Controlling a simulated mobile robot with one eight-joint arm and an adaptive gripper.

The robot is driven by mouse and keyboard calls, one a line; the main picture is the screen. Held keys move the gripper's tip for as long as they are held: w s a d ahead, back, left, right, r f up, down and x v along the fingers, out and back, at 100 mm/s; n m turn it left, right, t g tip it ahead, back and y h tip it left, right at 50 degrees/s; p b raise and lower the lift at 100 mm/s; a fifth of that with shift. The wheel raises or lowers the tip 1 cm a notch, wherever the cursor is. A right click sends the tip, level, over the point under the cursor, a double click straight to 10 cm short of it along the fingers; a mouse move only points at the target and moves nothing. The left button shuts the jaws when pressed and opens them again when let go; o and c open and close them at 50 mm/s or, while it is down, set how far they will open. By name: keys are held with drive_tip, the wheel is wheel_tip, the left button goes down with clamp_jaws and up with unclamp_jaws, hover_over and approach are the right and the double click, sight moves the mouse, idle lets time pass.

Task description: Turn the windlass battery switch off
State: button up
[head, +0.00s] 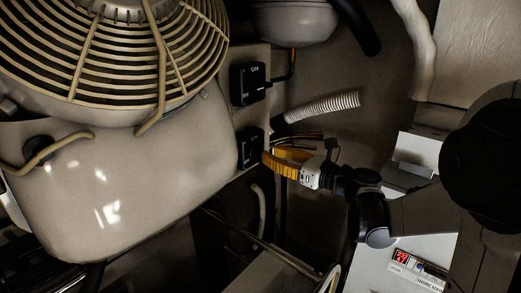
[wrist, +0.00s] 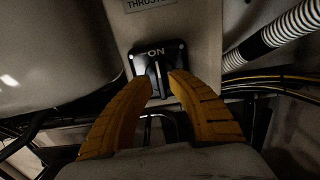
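Two black rotary switches sit on a beige panel (head: 262,118) in the head view, an upper one (head: 249,84) and a lower one (head: 251,148). My gripper (head: 266,160), with yellow fingers, is at the lower switch. In the wrist view the switch (wrist: 150,58) shows the word ON, and its handle stands upright between my fingertips (wrist: 161,84). The fingers are apart, one on each side of the handle; contact is unclear. A label (wrist: 150,3) above it, partly cut off, reads THRUST. I see no readable windlass label.
A large beige unit with a fan guard (head: 90,50) fills the left. A ribbed hose (head: 322,106) and several cables run right of the panel. Pipes lie below the panel.

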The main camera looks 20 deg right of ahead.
sight(262, 163)
drive_tip(key=shift+x, duration=1.9)
clamp_jaws()
